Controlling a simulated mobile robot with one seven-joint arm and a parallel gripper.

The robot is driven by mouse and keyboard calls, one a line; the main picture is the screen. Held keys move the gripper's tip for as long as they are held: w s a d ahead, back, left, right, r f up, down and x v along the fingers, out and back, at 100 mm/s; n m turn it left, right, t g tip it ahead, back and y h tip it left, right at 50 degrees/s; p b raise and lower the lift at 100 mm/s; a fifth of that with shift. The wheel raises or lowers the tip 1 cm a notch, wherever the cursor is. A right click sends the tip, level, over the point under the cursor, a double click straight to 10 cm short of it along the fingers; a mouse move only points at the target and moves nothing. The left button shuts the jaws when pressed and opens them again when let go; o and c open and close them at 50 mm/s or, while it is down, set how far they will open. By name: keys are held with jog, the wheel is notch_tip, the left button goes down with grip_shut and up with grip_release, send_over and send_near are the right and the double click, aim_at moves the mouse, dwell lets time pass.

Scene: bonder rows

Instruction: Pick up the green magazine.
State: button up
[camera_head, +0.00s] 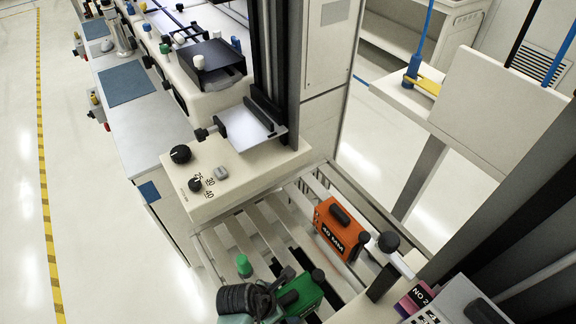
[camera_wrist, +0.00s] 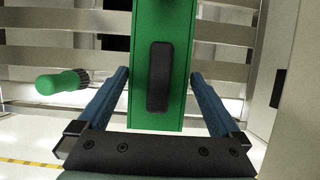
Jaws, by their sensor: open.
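The green magazine (camera_head: 308,291) lies on the slatted shelf at the bottom of the head view, partly covered by my arm's end. In the wrist view the green magazine (camera_wrist: 142,70) fills the middle, with its black handle (camera_wrist: 160,76) facing me. My gripper (camera_wrist: 159,74) is open, its two blue fingers on either side of the magazine. A gap shows between each finger and the magazine's sides. In the head view the fingers are hidden.
An orange magazine marked 40 MM (camera_head: 340,230) stands on the same slats, behind and right of the green one. A cream machine with dials (camera_head: 205,165) stands behind, and a dark upright post (camera_head: 480,205) at right.

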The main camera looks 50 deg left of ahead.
jog(key=shift+x, duration=2.15)
jog(key=shift+a+r, duration=0.1)
jog(key=c, duration=1.6)
